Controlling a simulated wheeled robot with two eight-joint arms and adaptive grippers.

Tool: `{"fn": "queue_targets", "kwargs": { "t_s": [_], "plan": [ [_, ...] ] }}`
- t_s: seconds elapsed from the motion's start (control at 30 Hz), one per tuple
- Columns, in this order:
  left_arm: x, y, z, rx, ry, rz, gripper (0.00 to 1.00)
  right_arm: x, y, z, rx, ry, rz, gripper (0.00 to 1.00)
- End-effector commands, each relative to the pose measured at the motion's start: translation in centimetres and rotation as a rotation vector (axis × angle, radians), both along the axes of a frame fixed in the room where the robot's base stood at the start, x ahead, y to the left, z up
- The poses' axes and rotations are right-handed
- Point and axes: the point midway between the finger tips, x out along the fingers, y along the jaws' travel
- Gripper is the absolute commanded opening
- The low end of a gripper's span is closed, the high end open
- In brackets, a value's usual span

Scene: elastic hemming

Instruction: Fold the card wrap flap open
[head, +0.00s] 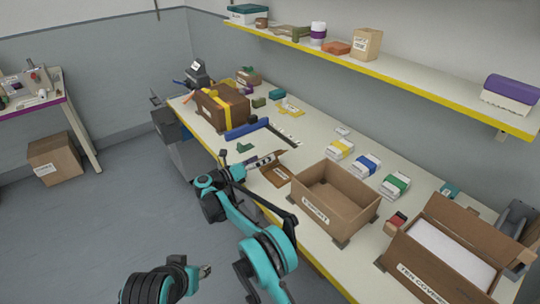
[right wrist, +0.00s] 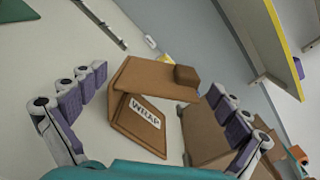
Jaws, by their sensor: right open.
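The brown card wrap (head: 279,176) lies on the bench, left of the open carton. In the right wrist view its panel with the "WRAP" label (right wrist: 148,118) is between my finger pads. A brown flap (right wrist: 150,77) with a darker block-like tab (right wrist: 187,76) at its right end slants above the labelled panel. My right gripper (head: 265,161) is over the wrap; it also shows in the right wrist view (right wrist: 156,97), its purple-padded fingers wide apart with no visible contact. My left gripper (head: 205,271) shows only partly, low in the head view, away from the bench; its jaws are unclear.
An open carton (head: 310,215) stands right of the wrap, with another open box (head: 405,274) beyond. A brown parcel with yellow straps (head: 209,113) and a blue bar (head: 246,129) are further back. Small labelled boxes (head: 341,151) line the rear. A shelf (head: 420,76) hangs above.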

Motion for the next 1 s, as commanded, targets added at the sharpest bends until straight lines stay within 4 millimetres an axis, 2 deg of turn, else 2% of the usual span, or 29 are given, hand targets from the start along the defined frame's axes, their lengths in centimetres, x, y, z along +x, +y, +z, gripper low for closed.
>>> {"fn": "queue_targets", "kwargs": {
  "t_s": [0.1, 0.33, 0.5, 0.77, 0.87, 0.97, 1.0],
  "plan": [
    [0.0, 0.0, 0.0, 0.000, 0.000, 0.000, 0.40, -1.7, 2.4, 0.0, 0.000, 0.000, 0.004, 1.00],
    [0.0, 0.0, 0.0, 0.000, 0.000, 0.000, 0.40, -4.2, 5.6, 0.0, 0.000, 0.000, 0.001, 1.00],
    [0.0, 0.0, 0.0, 0.000, 0.000, 0.000, 0.40, -5.0, 6.5, 0.0, 0.000, 0.000, 0.000, 1.00],
    [0.0, 0.0, 0.0, 0.000, 0.000, 0.000, 0.40, -5.0, 6.6, 0.0, 0.000, 0.000, -0.001, 1.00],
    [0.0, 0.0, 0.1, 0.000, 0.000, 0.000, 0.40, -4.7, 6.3, 0.3, -0.001, -0.004, 0.005, 0.76],
    [0.0, 0.0, 0.4, 0.000, 0.000, 0.000, 0.40, -2.7, 4.4, 2.1, -0.001, -0.031, 0.046, 0.50],
    [0.0, 0.0, 0.6, 0.000, 0.000, 0.000, 0.40, -1.3, 3.1, 3.4, -0.003, -0.051, 0.080, 0.39]
  ]
}}
